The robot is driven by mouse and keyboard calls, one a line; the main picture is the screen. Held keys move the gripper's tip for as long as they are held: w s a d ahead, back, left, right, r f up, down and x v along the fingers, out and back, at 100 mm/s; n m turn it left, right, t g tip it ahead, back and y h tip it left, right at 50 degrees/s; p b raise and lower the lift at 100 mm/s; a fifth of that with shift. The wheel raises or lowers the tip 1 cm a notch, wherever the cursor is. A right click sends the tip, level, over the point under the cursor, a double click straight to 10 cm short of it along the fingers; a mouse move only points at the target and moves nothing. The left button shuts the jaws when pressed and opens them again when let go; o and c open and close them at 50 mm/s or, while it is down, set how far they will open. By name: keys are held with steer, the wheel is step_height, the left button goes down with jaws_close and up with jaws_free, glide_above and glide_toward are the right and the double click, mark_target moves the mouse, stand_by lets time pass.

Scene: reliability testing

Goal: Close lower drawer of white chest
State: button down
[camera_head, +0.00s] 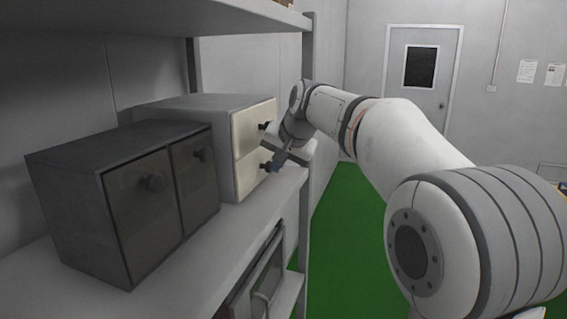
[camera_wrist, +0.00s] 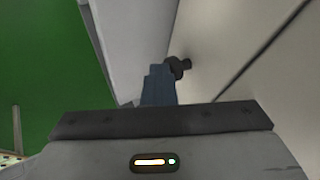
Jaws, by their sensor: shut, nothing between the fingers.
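The white chest (camera_head: 185,108) stands on the shelf and has two stacked drawers with dark knobs. Its lower drawer (camera_head: 246,178) looks about flush with the upper drawer (camera_head: 246,128); any small gap is too fine to tell. My gripper (camera_head: 276,163) is shut and empty, in front of the lower drawer and close to its knob (camera_head: 266,166). In the wrist view, the blue-grey fingers (camera_wrist: 158,84) are together just beside a dark knob (camera_wrist: 178,68) on a pale drawer front. I cannot tell whether they touch it.
A dark grey two-drawer cabinet (camera_head: 120,195) stands nearer on the same shelf (camera_head: 200,262). A grey shelf post (camera_head: 307,220) rises just right of the chest. An upper shelf (camera_head: 220,14) hangs above. Green floor (camera_head: 345,240) lies open to the right.

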steer(key=shift+r, duration=0.1)
steer(key=shift+d+f+b, duration=0.25)
steer(key=shift+d+b, duration=0.1)
steer(key=shift+d, duration=0.1)
steer(key=s+d+f+b+v, duration=0.1)
steer(key=d+b+v, duration=0.1)
steer(key=v, duration=1)
steer(key=s+d+f+n+g+h, duration=0.1)
steer(key=s+d+f, duration=0.2)
steer(key=s+f, duration=0.6)
steer(key=s+d+f+g+h, duration=0.1)
steer(key=s+d+f, duration=0.2)
steer(key=s+f, duration=0.5)
steer(key=s+d+f+n+g+h, duration=0.1)
steer(key=s+d+f+h, duration=0.1)
steer(key=s+f, duration=0.7)
step_height(320, 180, down, 5)
steer(key=shift+s+d+r+n, duration=0.2)
steer(key=shift+s+d+n, duration=0.15)
steer(key=shift+d, duration=0.35)
